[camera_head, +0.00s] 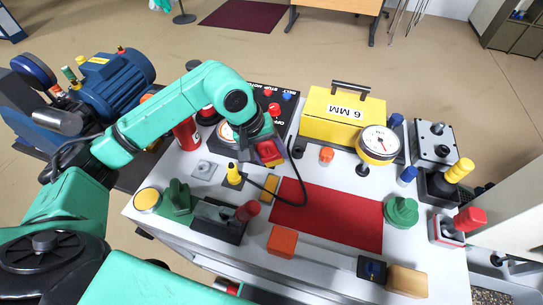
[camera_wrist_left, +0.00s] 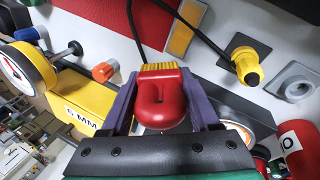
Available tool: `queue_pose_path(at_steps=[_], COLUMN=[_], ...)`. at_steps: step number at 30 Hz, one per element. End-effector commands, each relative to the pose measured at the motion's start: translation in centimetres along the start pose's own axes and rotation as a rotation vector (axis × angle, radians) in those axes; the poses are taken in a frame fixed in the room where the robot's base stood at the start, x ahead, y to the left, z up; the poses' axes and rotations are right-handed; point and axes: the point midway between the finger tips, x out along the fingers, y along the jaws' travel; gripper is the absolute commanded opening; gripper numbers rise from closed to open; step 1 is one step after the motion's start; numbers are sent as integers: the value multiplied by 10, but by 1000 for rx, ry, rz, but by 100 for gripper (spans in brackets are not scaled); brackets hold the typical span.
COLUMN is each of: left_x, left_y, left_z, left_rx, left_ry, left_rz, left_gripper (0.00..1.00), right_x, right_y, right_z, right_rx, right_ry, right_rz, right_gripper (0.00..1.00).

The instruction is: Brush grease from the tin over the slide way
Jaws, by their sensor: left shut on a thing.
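My left gripper (camera_head: 268,157) is shut on a brush with a red handle and yellow bristles (camera_wrist_left: 160,72). In the left wrist view the red handle (camera_wrist_left: 160,107) sits between the two purple fingers, bristles facing away from the wrist. The gripper is above the back middle of the bench, behind the red mat. A round tin with a yellow top (camera_head: 147,199) stands at the bench's left front, well apart from the brush. A pale bar (camera_head: 326,254), which looks like the slide way, runs along the front between an orange block (camera_head: 283,242) and a dark block (camera_head: 372,268). My right gripper is out of view.
The red mat (camera_head: 335,216) is mostly bare. A yellow 6 MM case (camera_head: 340,117) and dial gauge (camera_head: 379,144) stand behind; a green knob (camera_head: 401,211) stands right. A red-handled dark block (camera_head: 222,218) stands front left.

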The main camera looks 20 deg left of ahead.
Motion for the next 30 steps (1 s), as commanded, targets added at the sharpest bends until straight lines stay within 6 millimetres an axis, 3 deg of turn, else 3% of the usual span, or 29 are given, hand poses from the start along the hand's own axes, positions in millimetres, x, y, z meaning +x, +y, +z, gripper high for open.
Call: queue_pose_path(at_steps=[7,30], left_x=[-17,-17], left_y=[5,5], left_z=[0,0], left_rx=[-6,-7], left_ry=[3,2], left_rz=[0,0], left_gripper=[0,0], right_x=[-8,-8], right_y=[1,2], right_z=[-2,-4], right_rx=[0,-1], right_ry=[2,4], right_rz=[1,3], right_gripper=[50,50])
